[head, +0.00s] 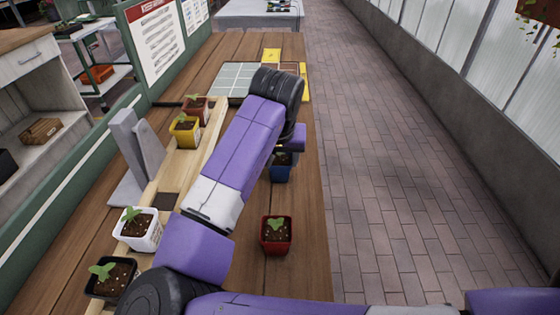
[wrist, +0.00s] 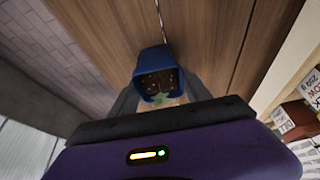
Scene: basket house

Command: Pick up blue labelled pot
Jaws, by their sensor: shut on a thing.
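A blue pot (head: 281,174) with dark soil and a small green seedling is at the middle of the wooden table, partly hidden by my arm in the head view. In the wrist view the blue pot (wrist: 150,57) sits between the two fingers of my gripper (wrist: 160,88). My gripper is shut on it. The fingers are mostly hidden by my arm in the head view. I see no label text on this pot from here. I cannot tell whether its base touches the table.
A red pot (head: 276,236) stands nearer on the table. A wooden rack at left holds a white pot (head: 138,229), a black pot (head: 111,277), a yellow pot (head: 184,131) and a red-brown pot (head: 196,108). A grey gridded tray (head: 233,79) lies farther back.

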